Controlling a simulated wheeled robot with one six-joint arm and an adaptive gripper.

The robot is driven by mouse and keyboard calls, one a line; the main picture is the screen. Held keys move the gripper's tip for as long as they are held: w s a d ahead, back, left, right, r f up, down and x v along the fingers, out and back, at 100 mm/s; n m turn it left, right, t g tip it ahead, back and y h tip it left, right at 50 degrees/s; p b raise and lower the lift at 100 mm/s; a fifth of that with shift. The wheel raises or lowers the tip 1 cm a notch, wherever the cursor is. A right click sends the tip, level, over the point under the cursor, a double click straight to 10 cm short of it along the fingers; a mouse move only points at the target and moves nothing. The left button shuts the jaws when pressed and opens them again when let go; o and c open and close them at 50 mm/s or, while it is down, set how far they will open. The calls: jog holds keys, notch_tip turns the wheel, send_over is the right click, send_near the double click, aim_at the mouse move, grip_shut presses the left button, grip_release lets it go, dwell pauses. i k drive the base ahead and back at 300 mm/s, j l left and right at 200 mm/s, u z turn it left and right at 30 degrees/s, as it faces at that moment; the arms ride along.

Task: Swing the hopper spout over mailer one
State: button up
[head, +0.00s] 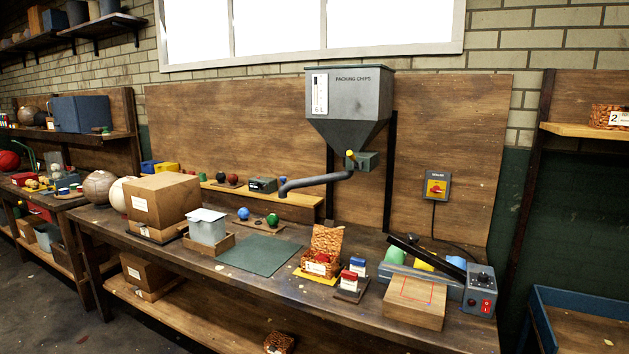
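The grey hopper (350,105), marked PACKING CHIPS, hangs above the back of the workbench. Its curved grey spout (318,181) runs left from the valve block (366,161), and the spout's mouth points down at the far left end. A yellow knob (350,154) sits on the block. A brown patterned mailer (322,262) stands with its flap up on a yellow mat, with a white label too small to read. It sits to the right of the spout's mouth and nearer the front. My gripper is not in view.
A flat green mat (258,249) lies left of the mailer. Red and blue stamps (349,279) and a sealer-like machine (425,280) stand to its right. Cardboard boxes (163,199) fill the bench's left. Another patterned mailer (610,116), labelled 2, is on the right shelf.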

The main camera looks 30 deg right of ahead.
aim_at(286, 187)
jog(key=i+j, duration=0.2)
jog(key=i, duration=0.25)
jog(key=i+j, duration=0.25)
jog(key=i, duration=0.2)
jog(key=i+j, duration=0.2)
jog(key=i, duration=0.25)
jog(key=i+j, duration=0.2)
jog(key=i, duration=0.25)
